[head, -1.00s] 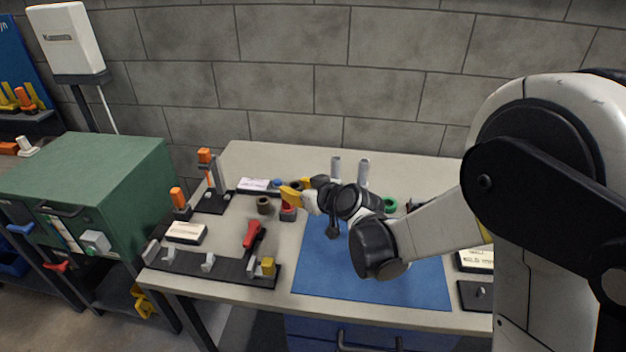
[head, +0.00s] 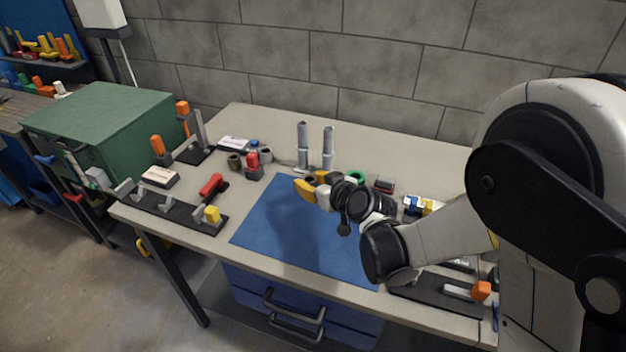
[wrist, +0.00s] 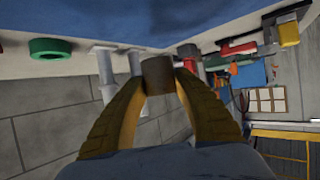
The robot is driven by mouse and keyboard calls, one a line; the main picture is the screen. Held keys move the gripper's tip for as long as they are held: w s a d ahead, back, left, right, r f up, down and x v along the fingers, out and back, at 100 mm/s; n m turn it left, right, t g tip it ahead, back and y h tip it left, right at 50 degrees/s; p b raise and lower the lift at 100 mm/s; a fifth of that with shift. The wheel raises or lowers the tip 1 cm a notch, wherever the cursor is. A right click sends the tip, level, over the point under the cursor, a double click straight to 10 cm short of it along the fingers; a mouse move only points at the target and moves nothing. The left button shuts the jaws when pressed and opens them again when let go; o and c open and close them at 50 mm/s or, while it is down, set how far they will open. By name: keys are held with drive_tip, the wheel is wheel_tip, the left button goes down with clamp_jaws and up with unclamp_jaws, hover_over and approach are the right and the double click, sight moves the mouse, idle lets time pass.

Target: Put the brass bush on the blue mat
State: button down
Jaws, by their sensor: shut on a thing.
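The brass bush, a short brown cylinder (wrist: 157,75), is pinched between the yellow fingertips of my gripper (wrist: 158,82) in the wrist view. In the head view my gripper (head: 312,183) appears over the back part of the blue mat (head: 285,228), and the bush is a small dark patch mostly hidden by the fingers. The bush looks clear of the mat; its exact height cannot be told. The mat is bare, and it also shows along the top of the wrist view (wrist: 130,18).
Two upright grey posts (head: 302,147) stand just behind the mat. A green ring (head: 356,177) lies at its back right. Left of it are a red-topped part (head: 253,167), another brown ring (head: 234,162), a grey ring (head: 265,155) and a red-handled tool (head: 211,185).

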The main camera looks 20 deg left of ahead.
sight(311, 208)
drive_tip(key=shift+f+b, duration=2.55)
drive_tip(key=shift+f, duration=0.05)
drive_tip(key=shift+f+b, duration=0.6)
drive_tip(key=shift+b, duration=0.25)
idle(0.4)
drive_tip(key=c, duration=0.9)
unclamp_jaws()
drive_tip(key=shift+c, duration=0.2)
drive_tip(key=shift+d, duration=0.1)
drive_tip(key=v, duration=1.2)
drive_tip(key=shift+w, duration=0.1)
drive_tip(key=shift+d+r, duration=0.1)
drive_tip(key=shift+d, duration=0.05)
